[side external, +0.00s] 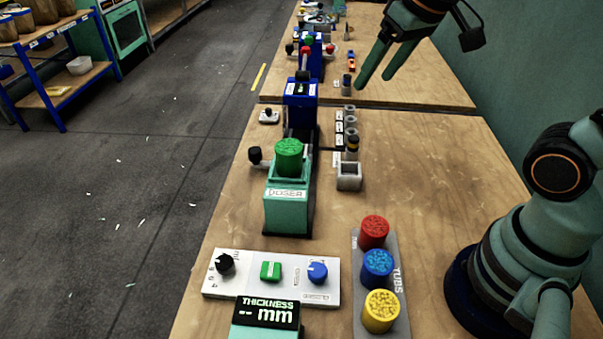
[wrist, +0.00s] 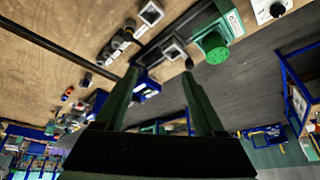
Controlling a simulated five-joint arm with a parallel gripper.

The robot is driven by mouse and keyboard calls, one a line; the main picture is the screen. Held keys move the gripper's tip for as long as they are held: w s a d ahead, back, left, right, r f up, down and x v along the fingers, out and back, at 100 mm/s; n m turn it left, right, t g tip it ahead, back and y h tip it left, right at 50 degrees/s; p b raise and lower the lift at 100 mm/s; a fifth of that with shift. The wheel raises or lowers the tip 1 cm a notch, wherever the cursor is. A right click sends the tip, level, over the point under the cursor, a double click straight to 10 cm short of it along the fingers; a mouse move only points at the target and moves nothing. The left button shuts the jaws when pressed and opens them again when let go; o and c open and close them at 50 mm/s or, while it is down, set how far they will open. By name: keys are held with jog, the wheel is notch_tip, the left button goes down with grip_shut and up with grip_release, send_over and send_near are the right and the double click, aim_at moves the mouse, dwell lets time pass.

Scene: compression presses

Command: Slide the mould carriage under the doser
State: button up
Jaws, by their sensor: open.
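The doser (side external: 287,212) is a green box with a green tub (side external: 289,157) on top, on a dark rail at the table's left side. The mould carriage appears to be the grey square frame (wrist: 175,50) on the rail beside the doser (wrist: 207,27) in the wrist view, outside it on the blue press's side. Its black handle knob (side external: 255,155) sticks out left of the rail in the side view, where the doser hides most of the carriage. My gripper (side external: 374,81) is open and empty, raised beyond and right of the carriage; its fingers (wrist: 160,73) also show in the wrist view.
A blue press (side external: 300,90) with a red-knobbed lever stands behind the carriage. A grey square cup (side external: 349,177) and small cylinders stand right of the rail. A tray with red, blue and yellow tubs (side external: 377,268) and a white control panel (side external: 245,285) are in front. Bare table lies right.

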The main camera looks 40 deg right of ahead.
jog(key=w+a+r+m+g, duration=0.1)
jog(key=w+a, duration=0.1)
jog(key=w, duration=0.5)
jog(key=m+g, duration=0.4)
send_over(255, 151)
notch_tip(255, 151, down, 13)
notch_tip(255, 151, down, 12)
jog(key=shift+w+r, duration=0.1)
jog(key=shift+r, duration=0.1)
grip_shut()
dwell(0.5)
